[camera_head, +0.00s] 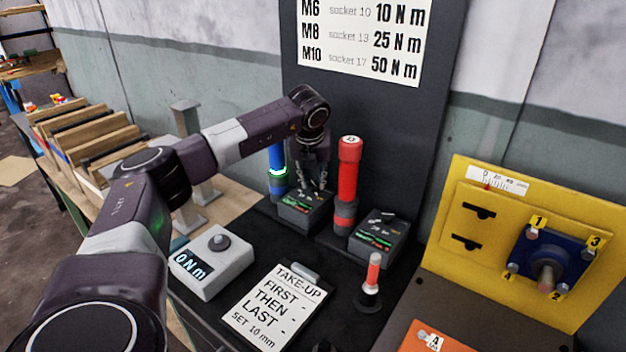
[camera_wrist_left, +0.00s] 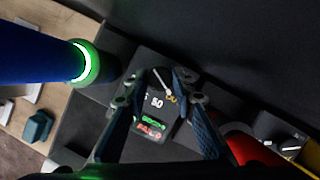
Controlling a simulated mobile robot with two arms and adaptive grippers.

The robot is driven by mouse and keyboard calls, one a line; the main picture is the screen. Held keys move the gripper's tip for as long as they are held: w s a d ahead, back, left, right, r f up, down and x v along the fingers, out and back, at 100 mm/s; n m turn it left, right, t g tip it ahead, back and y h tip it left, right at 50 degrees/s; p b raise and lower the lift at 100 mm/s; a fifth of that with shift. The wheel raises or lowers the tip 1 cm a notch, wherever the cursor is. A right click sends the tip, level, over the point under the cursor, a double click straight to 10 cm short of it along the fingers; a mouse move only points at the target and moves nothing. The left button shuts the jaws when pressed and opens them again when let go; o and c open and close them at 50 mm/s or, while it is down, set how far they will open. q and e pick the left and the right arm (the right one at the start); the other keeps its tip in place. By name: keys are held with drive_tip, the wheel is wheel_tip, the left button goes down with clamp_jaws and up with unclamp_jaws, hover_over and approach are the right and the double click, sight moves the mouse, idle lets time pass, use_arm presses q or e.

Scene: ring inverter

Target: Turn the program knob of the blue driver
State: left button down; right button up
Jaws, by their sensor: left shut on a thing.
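The blue driver (camera_head: 277,164) stands upright in its dark base box (camera_head: 300,210), with a lit green ring near its lower end. In the left wrist view the blue driver (camera_wrist_left: 35,62) enters from the left. The box there (camera_wrist_left: 141,92) has a display that appears to read 50, with green and red lines below. My right gripper is in neither view.
A red driver (camera_head: 349,170) with its own dark box (camera_head: 379,240) stands close on the right. A dark panel rises behind.

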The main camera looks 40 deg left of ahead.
use_arm(q)
drive_tip(key=shift+m, duration=0.3)
drive_tip(key=m+h, duration=0.1)
drive_tip(key=m, duration=0.1)
drive_tip(key=shift+a+m+t, duration=0.15)
drive_tip(key=shift+m+t, duration=0.15)
drive_tip(key=m+h+p, duration=0.1)
drive_tip(key=m, duration=0.2)
drive_tip(key=shift+a+r+m+h, duration=0.1)
drive_tip(key=shift+m+h, duration=0.3)
drive_tip(key=shift+m, duration=0.3)
drive_tip(key=c, duration=1.6)
unclamp_jaws()
